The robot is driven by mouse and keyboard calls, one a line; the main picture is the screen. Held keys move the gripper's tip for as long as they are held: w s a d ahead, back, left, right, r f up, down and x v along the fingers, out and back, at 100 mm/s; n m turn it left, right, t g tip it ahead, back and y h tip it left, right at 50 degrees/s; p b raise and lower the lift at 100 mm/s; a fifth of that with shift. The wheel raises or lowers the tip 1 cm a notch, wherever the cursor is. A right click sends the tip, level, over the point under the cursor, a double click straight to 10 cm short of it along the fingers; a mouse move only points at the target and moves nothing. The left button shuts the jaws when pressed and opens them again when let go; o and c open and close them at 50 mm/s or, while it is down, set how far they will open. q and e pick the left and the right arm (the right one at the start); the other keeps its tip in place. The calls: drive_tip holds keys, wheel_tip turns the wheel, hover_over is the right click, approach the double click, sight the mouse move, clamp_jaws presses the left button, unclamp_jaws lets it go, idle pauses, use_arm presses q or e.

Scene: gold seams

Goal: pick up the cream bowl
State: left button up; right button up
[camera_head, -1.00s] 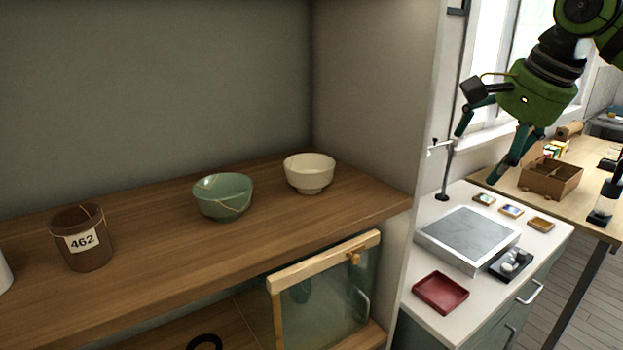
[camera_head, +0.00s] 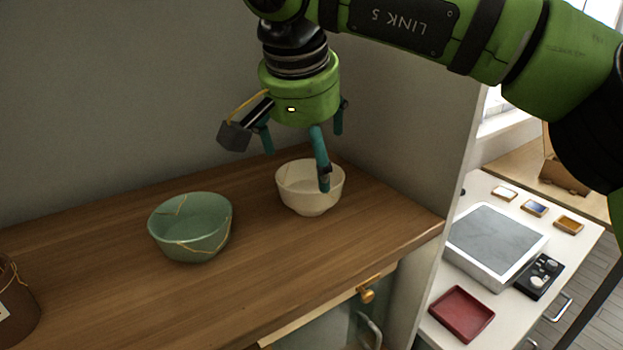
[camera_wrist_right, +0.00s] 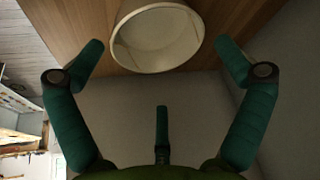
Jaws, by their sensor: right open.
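The cream bowl (camera_head: 300,199) stands upright on the wooden shelf, near its right end. My right gripper (camera_head: 300,165) is above the bowl, pointing down, with its fingers spread. One finger hangs in front of the bowl's right side in the head view; I cannot tell if it touches. In the right wrist view the bowl (camera_wrist_right: 157,55) shows at the top, between and beyond the open fingers (camera_wrist_right: 160,75), with nothing held. My left gripper is not in view.
A green bowl (camera_head: 190,236) with gold seams stands on the shelf (camera_head: 270,285) left of the cream bowl. A brown cup (camera_head: 15,310) is at the left edge. The cabinet's side wall (camera_head: 425,150) rises close on the right. A red tray (camera_head: 461,314) lies on the lower counter.

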sight(310, 184)
drive_tip(key=shift+s+f, duration=0.25)
drive_tip(key=shift+f, duration=0.1)
drive_tip(key=shift+s+a+f, duration=0.1)
drive_tip(key=shift+f, duration=0.25)
drive_tip(key=x, duration=0.2)
drive_tip(key=p+x, duration=0.1)
drive_tip(key=x, duration=0.2)
drive_tip(key=shift+a, duration=0.1)
drive_tip(key=shift+r, duration=0.1)
drive_tip(key=shift+c, duration=0.4)
drive_tip(key=c, duration=0.9)
